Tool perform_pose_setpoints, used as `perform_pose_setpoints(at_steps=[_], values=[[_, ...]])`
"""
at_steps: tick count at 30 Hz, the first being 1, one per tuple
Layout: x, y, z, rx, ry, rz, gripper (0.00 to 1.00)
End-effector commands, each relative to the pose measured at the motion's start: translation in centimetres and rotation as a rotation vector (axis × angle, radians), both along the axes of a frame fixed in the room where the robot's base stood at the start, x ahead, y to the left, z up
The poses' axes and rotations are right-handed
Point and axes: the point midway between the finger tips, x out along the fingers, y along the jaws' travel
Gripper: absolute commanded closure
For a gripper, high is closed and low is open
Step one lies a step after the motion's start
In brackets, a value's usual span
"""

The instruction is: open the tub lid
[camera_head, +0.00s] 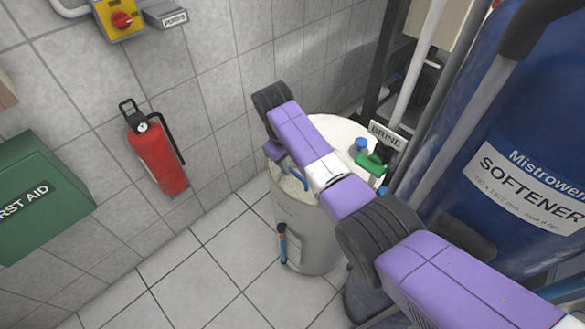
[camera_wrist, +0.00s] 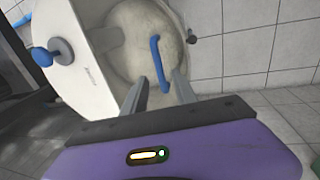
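The pale, round brine tub (camera_head: 310,245) stands on the floor by the tiled wall, partly covered by my arm in the head view. Its white top (camera_head: 340,130) carries a blue knob, which also shows in the wrist view. A blue bar handle (camera_wrist: 160,64) crosses the stained, round beige lid area in the wrist view; a bit of it shows beside my arm in the head view (camera_head: 297,172). My gripper (camera_wrist: 163,76) is open, its two fingers on either side of the handle's near end. Contact cannot be told. The head view hides my fingertips.
A blue softener tank (camera_head: 500,130) stands close on the right, with pipes and a BRINE sign (camera_head: 387,136) beside the tub. A red fire extinguisher (camera_head: 157,155) and green first aid box (camera_head: 40,195) hang on the left wall. Floor left of the tub is clear.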

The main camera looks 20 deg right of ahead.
Motion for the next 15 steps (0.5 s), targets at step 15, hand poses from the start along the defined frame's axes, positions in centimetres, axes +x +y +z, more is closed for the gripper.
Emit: perform_pose_setpoints(at_steps=[15], values=[[0.4, -0.6, -3.6, 0.001, -0.003, 0.0, 0.66]])
